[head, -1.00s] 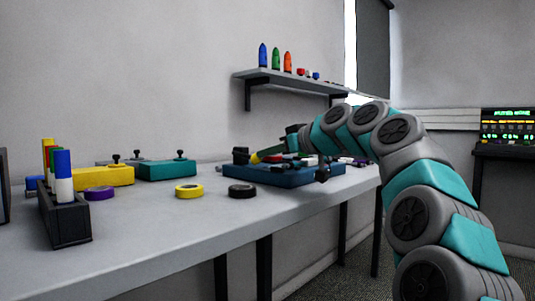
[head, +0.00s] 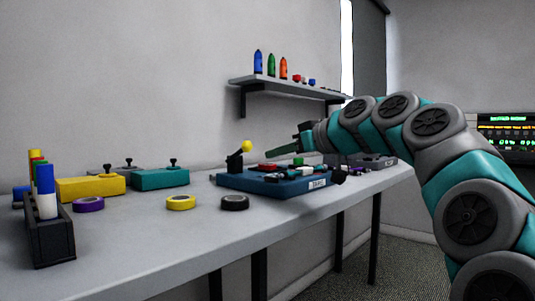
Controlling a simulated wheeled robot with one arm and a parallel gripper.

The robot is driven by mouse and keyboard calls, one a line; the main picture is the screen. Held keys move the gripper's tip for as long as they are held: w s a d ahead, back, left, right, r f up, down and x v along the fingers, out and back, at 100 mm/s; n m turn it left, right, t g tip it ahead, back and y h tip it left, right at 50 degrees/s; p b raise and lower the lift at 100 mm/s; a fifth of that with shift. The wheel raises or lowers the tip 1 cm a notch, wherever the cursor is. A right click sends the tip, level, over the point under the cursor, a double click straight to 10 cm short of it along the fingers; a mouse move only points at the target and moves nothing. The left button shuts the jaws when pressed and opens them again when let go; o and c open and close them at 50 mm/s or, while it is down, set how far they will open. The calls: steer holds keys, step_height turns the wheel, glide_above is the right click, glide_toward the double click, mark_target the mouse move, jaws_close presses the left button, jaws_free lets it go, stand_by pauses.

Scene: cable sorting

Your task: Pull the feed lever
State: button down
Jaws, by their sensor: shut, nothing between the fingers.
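The feed lever has a yellow ball knob (head: 247,146) and rises from a black mount (head: 234,163) at the left rear of a blue panel box (head: 262,183). The knob stands up and to the right of the mount. My gripper (head: 272,153) is shut, its greenish fingers together and empty, pointing left. In the picture, its tips are to the right of the yellow knob, with a visible gap. The lever's thin shaft is hard to make out.
Several tape rolls, including a black one (head: 235,202) and a yellow one (head: 181,202), lie left of the box. Teal (head: 160,179) and yellow (head: 90,188) boxes stand behind them. A wall shelf (head: 285,84) hangs above.

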steer(key=s+d, duration=0.2)
steer(key=d, duration=0.1)
steer(key=s+d, duration=0.1)
steer(key=shift+s+d+f, duration=0.2)
steer(key=shift+s+f, duration=0.05)
steer(key=shift+f, duration=0.15)
steer(key=shift+s+d+f, duration=0.25)
steer(key=shift+d, duration=0.1)
